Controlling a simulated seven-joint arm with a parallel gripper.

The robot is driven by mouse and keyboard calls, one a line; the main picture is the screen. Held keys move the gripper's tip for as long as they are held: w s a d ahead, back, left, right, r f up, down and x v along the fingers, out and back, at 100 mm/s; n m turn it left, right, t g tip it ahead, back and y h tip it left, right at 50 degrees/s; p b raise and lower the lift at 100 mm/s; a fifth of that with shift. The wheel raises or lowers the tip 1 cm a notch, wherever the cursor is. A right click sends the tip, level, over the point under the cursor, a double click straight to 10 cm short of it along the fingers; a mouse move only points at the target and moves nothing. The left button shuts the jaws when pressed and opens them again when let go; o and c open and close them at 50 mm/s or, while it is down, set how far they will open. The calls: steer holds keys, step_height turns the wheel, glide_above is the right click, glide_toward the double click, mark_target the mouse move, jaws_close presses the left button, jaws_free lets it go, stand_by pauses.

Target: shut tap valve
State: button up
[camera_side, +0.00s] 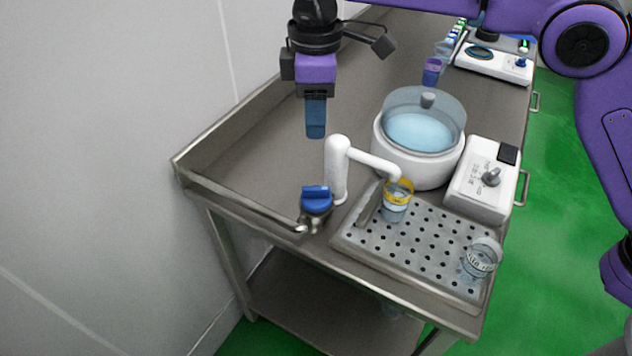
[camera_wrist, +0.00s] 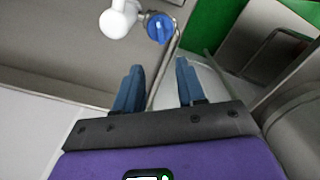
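The tap valve has a blue knob (camera_side: 316,196) on a metal body at the front left edge of the steel table, and it also shows in the wrist view (camera_wrist: 160,27). A white spout (camera_side: 338,172) stands beside it and bends right over a cup with a yellow band (camera_side: 397,200). The white spout top also shows in the wrist view (camera_wrist: 117,20). My gripper (camera_side: 316,132) hangs above the table, higher than the knob and apart from it. In the wrist view its two blue fingers (camera_wrist: 158,85) are spread with nothing between them.
A perforated drip tray (camera_side: 375,245) holds the banded cup and another clear cup (camera_side: 481,258). A white round pot (camera_side: 412,165) and a white control box (camera_side: 481,182) stand behind. A purple cup (camera_side: 432,70) is farther back. The table's left side is clear.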

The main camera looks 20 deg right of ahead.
mark_target(316, 188)
step_height(316, 188, down, 16)
stand_by(0.5)
jaws_close()
